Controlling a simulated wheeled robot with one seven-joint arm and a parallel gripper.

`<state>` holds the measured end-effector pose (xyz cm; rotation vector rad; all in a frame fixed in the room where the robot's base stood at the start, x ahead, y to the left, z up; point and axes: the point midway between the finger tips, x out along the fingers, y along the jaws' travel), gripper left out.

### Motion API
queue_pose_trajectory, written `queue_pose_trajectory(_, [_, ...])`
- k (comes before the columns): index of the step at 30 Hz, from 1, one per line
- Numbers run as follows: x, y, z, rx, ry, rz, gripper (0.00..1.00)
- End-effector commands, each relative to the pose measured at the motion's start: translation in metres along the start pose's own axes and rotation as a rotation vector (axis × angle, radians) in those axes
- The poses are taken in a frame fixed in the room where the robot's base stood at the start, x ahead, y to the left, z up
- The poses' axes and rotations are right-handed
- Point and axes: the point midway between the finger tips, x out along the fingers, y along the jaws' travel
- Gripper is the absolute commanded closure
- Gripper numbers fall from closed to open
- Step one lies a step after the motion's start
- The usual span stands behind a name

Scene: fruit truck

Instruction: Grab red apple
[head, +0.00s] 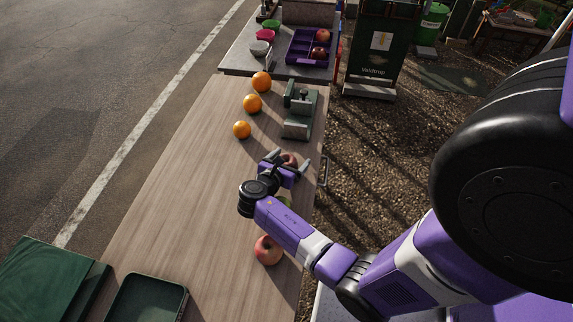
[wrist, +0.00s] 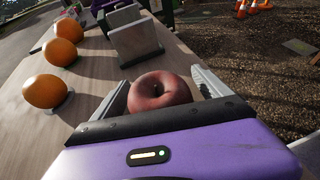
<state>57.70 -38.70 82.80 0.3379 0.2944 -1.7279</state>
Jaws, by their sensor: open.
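A red apple (wrist: 158,91) sits on the wooden table between the two fingers of my open gripper (wrist: 160,88) in the wrist view. Its lower part is hidden by the gripper body. In the head view the same apple (head: 289,160) shows partly behind my gripper (head: 287,160), near the table's right edge. I cannot tell whether the fingers touch it. Another red apple (head: 267,250) lies on the table nearer to me. A green fruit (head: 284,201) is partly hidden by my arm.
Oranges (head: 242,130) line the table beyond my gripper on the left. A green-grey metal stand (head: 299,112) stands just past the apple. A purple crate (head: 292,53) with red fruit is at the back. A green tray (head: 147,299) lies at the near left. The table's left middle is clear.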

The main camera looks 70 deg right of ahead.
Motion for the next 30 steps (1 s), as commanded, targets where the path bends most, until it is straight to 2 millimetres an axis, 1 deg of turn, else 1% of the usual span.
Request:
queue_pose_trajectory(2, [0.000, 0.000, 0.000, 0.000, 0.000, 0.000, 0.12])
queue_pose_trajectory(3, [0.000, 0.000, 0.000, 0.000, 0.000, 0.000, 0.14])
queue_pose_trajectory(5, [0.000, 0.000, 0.000, 0.000, 0.000, 0.000, 0.26])
queue_pose_trajectory(9, [0.000, 0.000, 0.000, 0.000, 0.000, 0.000, 0.54])
queue_pose_trajectory(11, [0.000, 0.000, 0.000, 0.000, 0.000, 0.000, 0.65])
queue_pose_trajectory(12, [0.000, 0.000, 0.000, 0.000, 0.000, 0.000, 0.73])
queue_pose_trajectory(14, [0.000, 0.000, 0.000, 0.000, 0.000, 0.000, 0.85])
queue_pose_trajectory(23, [-0.001, 0.001, 0.002, 0.001, -0.001, 0.001, 0.86])
queue_pose_trajectory(26, [-0.003, 0.001, 0.007, 0.003, -0.002, 0.001, 0.86])
queue_pose_trajectory(30, [-0.010, 0.001, 0.023, 0.004, -0.001, 0.002, 0.86])
